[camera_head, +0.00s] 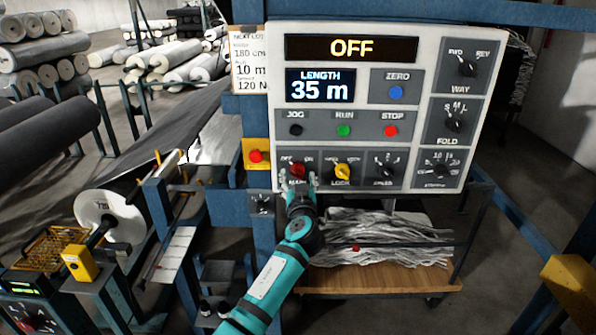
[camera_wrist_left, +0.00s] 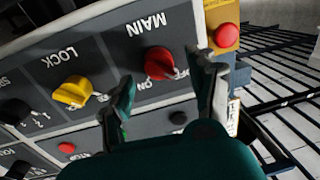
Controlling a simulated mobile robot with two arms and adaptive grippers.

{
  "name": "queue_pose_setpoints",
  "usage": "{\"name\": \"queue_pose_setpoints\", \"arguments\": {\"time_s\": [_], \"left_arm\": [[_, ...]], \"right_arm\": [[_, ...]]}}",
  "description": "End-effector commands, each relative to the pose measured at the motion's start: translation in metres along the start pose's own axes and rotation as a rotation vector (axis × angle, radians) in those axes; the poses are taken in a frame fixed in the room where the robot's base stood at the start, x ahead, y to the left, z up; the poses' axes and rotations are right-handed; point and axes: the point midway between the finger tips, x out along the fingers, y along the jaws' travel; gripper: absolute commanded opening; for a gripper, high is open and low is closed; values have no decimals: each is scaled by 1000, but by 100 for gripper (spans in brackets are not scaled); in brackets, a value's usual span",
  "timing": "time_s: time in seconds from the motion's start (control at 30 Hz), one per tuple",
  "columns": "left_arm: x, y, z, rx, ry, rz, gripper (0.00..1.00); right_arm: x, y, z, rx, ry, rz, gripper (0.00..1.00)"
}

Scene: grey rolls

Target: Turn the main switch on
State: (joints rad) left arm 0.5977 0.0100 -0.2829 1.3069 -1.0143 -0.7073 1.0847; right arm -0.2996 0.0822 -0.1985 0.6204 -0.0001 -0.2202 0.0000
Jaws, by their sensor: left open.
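The main switch is a red rotary knob (camera_head: 297,171) at the lower left of the white control panel (camera_head: 480,60). In the left wrist view the red knob (camera_wrist_left: 160,63) sits between the labels MAIN and ON/OFF, its pointer toward the OFF side. The display (camera_head: 351,48) at the panel's top reads OFF. My left gripper (camera_head: 299,184) is just below and in front of the knob. In the wrist view my left gripper's fingers (camera_wrist_left: 165,90) are open, one on each side below the knob, with nothing between them. My right gripper is not in view.
A yellow LOCK knob (camera_head: 342,172) is just right of the main switch. A red button on a yellow box (camera_head: 256,156) is just left. Further dials and buttons fill the panel. A wooden shelf (camera_head: 380,279) with grey scraps lies below.

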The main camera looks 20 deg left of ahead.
Motion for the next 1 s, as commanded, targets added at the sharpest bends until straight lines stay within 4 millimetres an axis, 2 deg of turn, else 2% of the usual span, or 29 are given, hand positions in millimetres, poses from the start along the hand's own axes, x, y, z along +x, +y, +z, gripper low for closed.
{"name": "queue_pose_setpoints", "arguments": {"time_s": [0.2,0.57,1.0], "left_arm": [[20,1,0,2,0,1,59],[23,1,0,0,0,1,59],[23,1,0,1,0,1,4]], "right_arm": [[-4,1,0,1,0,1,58],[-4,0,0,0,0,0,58],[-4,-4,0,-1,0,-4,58]]}}
